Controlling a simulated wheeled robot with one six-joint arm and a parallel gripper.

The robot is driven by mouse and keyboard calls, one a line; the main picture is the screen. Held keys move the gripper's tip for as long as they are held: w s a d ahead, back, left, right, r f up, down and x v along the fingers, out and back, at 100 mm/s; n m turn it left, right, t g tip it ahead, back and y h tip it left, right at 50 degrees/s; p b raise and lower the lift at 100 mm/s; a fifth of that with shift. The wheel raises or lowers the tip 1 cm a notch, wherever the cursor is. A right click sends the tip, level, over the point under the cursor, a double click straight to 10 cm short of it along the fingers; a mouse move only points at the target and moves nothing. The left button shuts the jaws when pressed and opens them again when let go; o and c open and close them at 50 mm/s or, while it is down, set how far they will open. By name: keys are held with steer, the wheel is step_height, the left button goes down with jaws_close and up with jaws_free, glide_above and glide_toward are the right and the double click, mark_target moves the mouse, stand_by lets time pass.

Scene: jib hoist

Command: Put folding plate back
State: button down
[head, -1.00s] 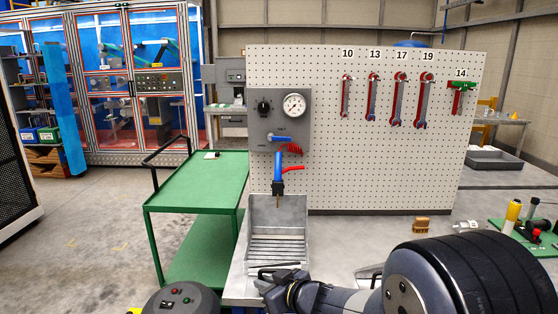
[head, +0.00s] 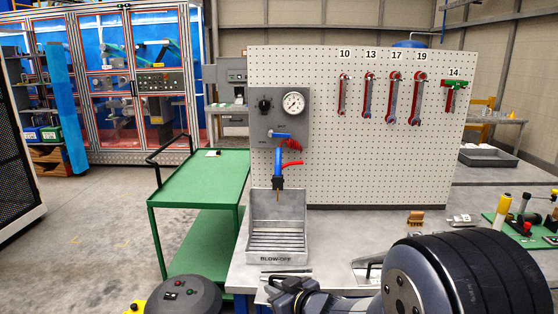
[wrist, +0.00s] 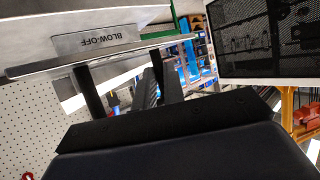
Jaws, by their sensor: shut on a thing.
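My gripper (head: 288,284) is low in the head view, in front of the blow-off tray. It is shut on a thin grey plate (wrist: 120,55), seen nearly edge-on as a long strip across the dark fingers in the wrist view. In the head view the plate (head: 287,270) shows as a thin, nearly level line just below the tray's front. I take this to be the folding plate; its broad face is hardly visible. My arm hides part of the bench front.
The grey blow-off tray (head: 277,259) stands on the bench under a gauge panel (head: 280,118). A pegboard (head: 390,170) with wrenches rises behind. A metal piece (head: 367,272) lies right of my gripper, partly hidden. A green cart (head: 200,185) stands left. Small parts occupy the bench's right.

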steer(key=d+f+m+t+h, duration=0.3)
steer(key=d+f+m+h, duration=0.45)
steer(key=d+f, duration=0.65)
steer(key=s+d+f, duration=0.2)
steer(key=s+f, duration=0.2)
steer(key=s, duration=0.1)
steer(key=shift+d+h, duration=0.1)
steer(key=shift+h, duration=0.15)
